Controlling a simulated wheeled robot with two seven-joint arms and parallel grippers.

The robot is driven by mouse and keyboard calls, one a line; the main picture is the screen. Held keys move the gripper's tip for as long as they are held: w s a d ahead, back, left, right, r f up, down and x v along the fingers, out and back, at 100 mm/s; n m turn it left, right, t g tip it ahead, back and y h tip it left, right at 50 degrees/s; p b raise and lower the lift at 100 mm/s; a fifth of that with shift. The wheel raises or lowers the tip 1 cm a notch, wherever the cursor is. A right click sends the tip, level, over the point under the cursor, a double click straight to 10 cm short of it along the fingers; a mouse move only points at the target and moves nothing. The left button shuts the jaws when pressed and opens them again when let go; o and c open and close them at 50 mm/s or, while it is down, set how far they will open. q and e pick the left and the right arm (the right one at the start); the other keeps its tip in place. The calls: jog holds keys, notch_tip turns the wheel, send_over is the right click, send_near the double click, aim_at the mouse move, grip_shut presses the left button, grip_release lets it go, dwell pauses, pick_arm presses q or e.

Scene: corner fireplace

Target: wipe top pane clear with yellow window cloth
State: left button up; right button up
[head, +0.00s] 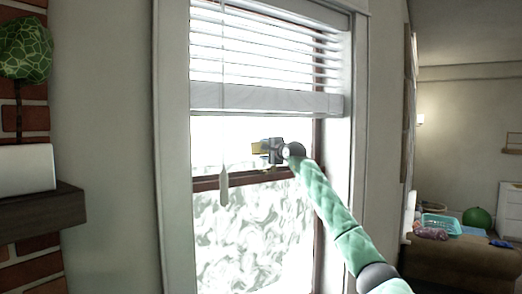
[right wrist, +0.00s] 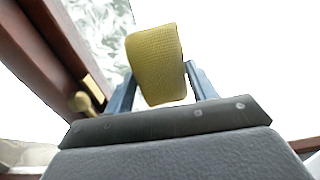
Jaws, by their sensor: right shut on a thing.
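My right gripper (head: 266,151) is shut on the yellow window cloth (head: 256,147) in front of the top pane (head: 212,135), just above the brown middle rail. In the right wrist view the cloth (right wrist: 155,62) is a textured yellow pad between the two blue-grey fingers (right wrist: 160,85). I cannot tell whether the cloth touches the glass. The top pane looks bright and mostly plain between blind and rail; its upper part is behind the blind. My left gripper is in neither view.
The white blind (head: 265,99) hangs over the upper window, with a cord tassel (head: 224,190) at left. The lower pane (head: 250,235) is covered in whitish swirls. In the right wrist view a brass latch (right wrist: 85,102) sits by the brown frame (right wrist: 45,60).

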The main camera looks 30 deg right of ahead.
aim_at(257, 149)
jog(key=shift+d+p, duration=0.35)
jog(key=shift+d, duration=2.3)
jog(key=shift+d+p, duration=0.6)
jog(key=shift+d, duration=0.7)
jog(key=shift+a+b, duration=0.35)
jog(key=shift+a, duration=1.45)
jog(key=shift+a+b, duration=0.7)
jog(key=shift+a, duration=1.25)
jog(key=shift+a+b, duration=0.9)
jog(key=shift+a, duration=1)
jog(key=shift+a+f, duration=0.1)
